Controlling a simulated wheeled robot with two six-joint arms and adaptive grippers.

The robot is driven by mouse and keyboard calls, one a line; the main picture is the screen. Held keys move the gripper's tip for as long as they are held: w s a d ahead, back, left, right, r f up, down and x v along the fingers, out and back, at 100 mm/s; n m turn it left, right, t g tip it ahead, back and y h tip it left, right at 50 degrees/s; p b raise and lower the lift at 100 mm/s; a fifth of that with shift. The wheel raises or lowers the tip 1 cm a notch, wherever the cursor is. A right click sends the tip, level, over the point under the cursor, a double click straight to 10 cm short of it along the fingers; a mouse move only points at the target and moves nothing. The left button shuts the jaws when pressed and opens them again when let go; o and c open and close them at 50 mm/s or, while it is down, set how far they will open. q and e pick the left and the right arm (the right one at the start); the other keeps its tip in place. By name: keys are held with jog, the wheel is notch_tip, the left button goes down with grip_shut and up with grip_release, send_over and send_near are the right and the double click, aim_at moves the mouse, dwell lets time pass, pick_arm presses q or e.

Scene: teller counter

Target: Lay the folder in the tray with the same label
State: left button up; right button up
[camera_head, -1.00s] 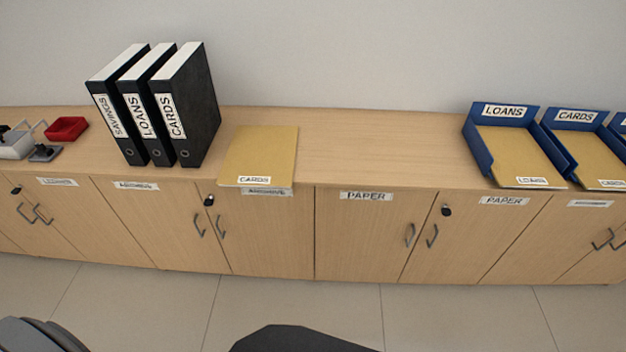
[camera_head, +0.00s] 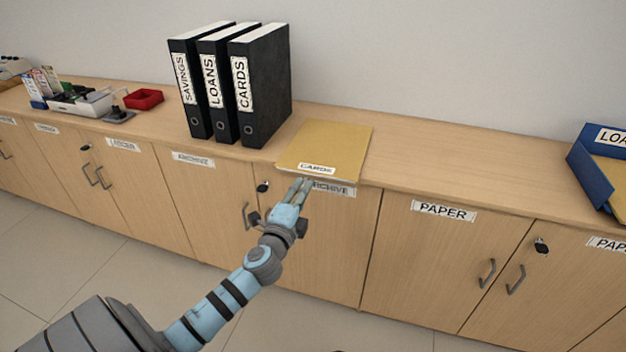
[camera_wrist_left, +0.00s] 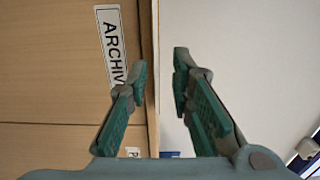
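The yellow folder (camera_head: 326,146), labelled CARDS, lies flat on the counter to the right of the black binders. Its labelled edge is at the counter's front edge. My left gripper (camera_head: 302,186) is just in front of that edge, by the ARCHIVE label. In the left wrist view the left gripper (camera_wrist_left: 161,66) is open and empty, with the counter's front edge between its fingers. A blue tray (camera_head: 590,172) with a partly cut-off label starting "LOA" is at the right edge, holding a yellow folder. The CARDS tray is out of view now. My right gripper is not in view.
Three black binders (camera_head: 264,90), SAVINGS, LOANS and CARDS, stand left of the folder. A red box (camera_head: 143,99) and a white organiser (camera_head: 82,104) are farther left. The counter (camera_head: 460,160) is clear between folder and blue tray. Cabinet handles stick out below.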

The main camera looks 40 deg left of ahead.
aim_at(312, 174)
pick_arm(q)
jog(key=x, duration=0.6)
jog(key=shift+w+a+b, duration=0.1)
jog(key=shift+w+b, duration=0.15)
jog(key=shift+b, duration=0.15)
jog(key=shift+w+a, duration=0.15)
jog(key=shift+w, duration=0.25)
jog(key=shift+w+a, duration=0.1)
jog(key=shift+w, duration=0.15)
grip_shut()
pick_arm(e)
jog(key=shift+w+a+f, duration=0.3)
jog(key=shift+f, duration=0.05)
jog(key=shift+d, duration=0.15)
